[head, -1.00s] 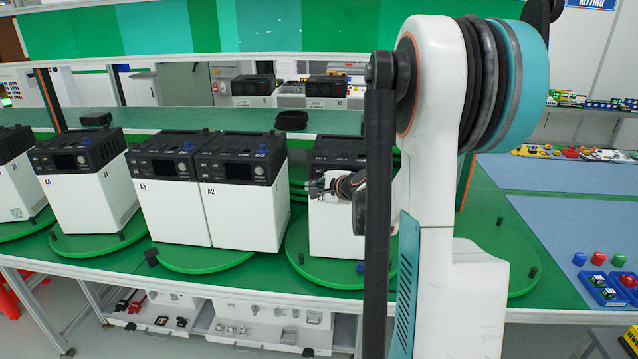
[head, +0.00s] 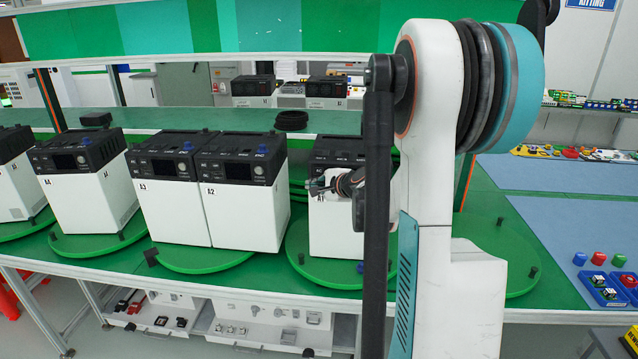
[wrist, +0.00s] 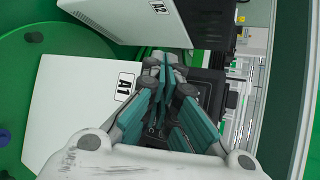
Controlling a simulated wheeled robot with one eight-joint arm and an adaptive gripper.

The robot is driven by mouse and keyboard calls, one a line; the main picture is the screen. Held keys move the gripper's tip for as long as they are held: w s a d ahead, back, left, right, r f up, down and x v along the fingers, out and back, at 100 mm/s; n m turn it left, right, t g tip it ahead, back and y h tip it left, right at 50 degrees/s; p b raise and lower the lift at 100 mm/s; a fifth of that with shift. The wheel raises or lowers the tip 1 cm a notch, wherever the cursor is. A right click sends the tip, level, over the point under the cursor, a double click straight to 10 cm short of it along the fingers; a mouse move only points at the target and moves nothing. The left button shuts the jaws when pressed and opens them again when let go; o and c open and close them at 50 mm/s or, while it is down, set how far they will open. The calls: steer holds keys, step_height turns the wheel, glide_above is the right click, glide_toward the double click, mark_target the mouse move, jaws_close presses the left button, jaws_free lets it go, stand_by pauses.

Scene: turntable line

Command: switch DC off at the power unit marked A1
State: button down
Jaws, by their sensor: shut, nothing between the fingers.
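The power unit A1 (head: 333,232) is a white box with a black top panel (head: 338,150), standing on a green turntable right of centre. My arm hides its right part. In the wrist view A1 (wrist: 70,115) fills the left side, with its label (wrist: 124,87) beside my fingers. My gripper (head: 313,186) is at the upper front of A1, by the lower edge of the black panel. In the wrist view my gripper (wrist: 160,65) is shut and empty, its teal fingers over the dark panel. The DC switch cannot be made out; my fingers cover much of the panel.
Unit A2 (head: 247,215) stands left of A1, with A3 (head: 170,208) beside it on another green turntable (head: 200,265). A2 (wrist: 130,20) shows close above my fingers in the wrist view. A shelf (head: 215,120) runs behind. Blue mats (head: 570,225) lie at right.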

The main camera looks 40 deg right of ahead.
steer(key=shift+w+d, duration=0.15)
steer(key=shift+d, duration=0.05)
stand_by(0.3)
steer(key=shift+a, duration=0.1)
stand_by(0.3)
steer(key=shift+s+a, duration=0.45)
steer(key=shift+s, duration=0.05)
steer(key=s+a, duration=0.3)
steer(key=shift+s+a, duration=0.1)
steer(key=shift+a, duration=0.3)
stand_by(0.9)
